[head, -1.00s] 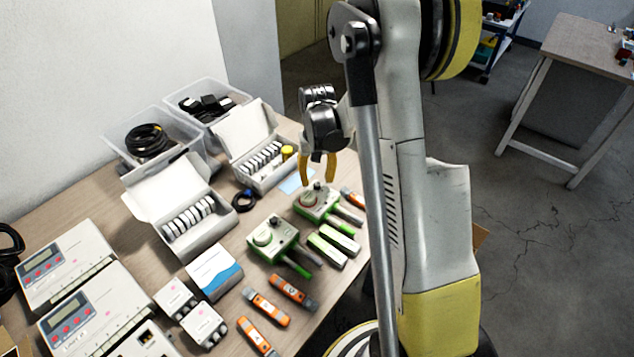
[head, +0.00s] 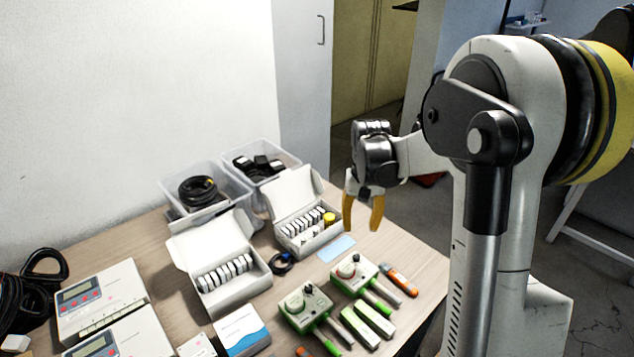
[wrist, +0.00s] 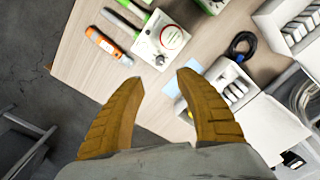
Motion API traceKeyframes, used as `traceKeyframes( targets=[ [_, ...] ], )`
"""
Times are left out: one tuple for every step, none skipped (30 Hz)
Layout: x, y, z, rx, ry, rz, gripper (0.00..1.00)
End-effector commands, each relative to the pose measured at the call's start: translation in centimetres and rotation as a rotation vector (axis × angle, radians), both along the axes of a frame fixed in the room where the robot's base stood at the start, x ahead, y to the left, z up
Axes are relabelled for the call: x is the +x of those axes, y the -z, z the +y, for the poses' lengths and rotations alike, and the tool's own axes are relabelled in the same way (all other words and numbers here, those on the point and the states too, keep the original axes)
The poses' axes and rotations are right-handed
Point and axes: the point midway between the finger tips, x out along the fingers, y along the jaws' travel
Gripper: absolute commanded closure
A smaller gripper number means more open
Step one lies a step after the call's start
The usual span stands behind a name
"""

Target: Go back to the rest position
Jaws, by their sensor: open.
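My gripper (head: 361,212) is open and empty. Its yellow fingers point down in the head view, above the back right part of the table, near the right white box and the green and white devices. In the wrist view the two fingers (wrist: 160,84) are spread apart with nothing between them. Beyond them lie the table top, a green and white device (wrist: 160,40) with a red ring and an orange tool (wrist: 104,43).
The wooden table (head: 415,262) carries open white boxes (head: 222,282), clear bins (head: 212,212), several green devices (head: 305,308) and grey meters (head: 98,300). A wall stands behind it. Open floor (head: 590,300) lies to the right.

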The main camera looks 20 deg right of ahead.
Motion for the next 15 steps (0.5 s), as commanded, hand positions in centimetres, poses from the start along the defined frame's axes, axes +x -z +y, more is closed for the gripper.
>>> traceKeyframes(
  targets=[
    [0.0,0.0,0.0,0.0,0.0,0.0,0.59],
    [0.0,0.0,0.0,0.0,0.0,0.0,0.59],
    [0.0,-0.1,0.0,0.0,-0.001,-0.001,0.59],
    [-0.1,-0.2,0.1,-0.001,-0.002,-0.003,0.59],
    [-0.2,-0.4,0.3,-0.002,-0.005,-0.008,0.59],
    [-0.4,-0.8,0.6,-0.005,-0.011,-0.015,0.59],
    [-0.7,-1.3,1.0,-0.008,-0.017,-0.025,0.59],
    [-0.9,-1.9,1.4,-0.011,-0.026,-0.038,0.59],
    [-1.4,-2.8,2.1,-0.017,-0.04,-0.058,0.59],
    [-1.9,-3.6,2.7,-0.022,-0.051,-0.077,0.59],
    [-2.5,-4.4,3.4,-0.028,-0.064,-0.097,0.59],
    [-3.3,-5.5,4.4,-0.035,-0.083,-0.126,0.59],
    [-3.9,-6.2,5.1,-0.041,-0.098,-0.149,0.59],
    [-4.6,-7.0,5.8,-0.046,-0.113,-0.174,0.59],
    [-5.5,-7.8,6.7,-0.054,-0.133,-0.206,0.59]
  ],
)
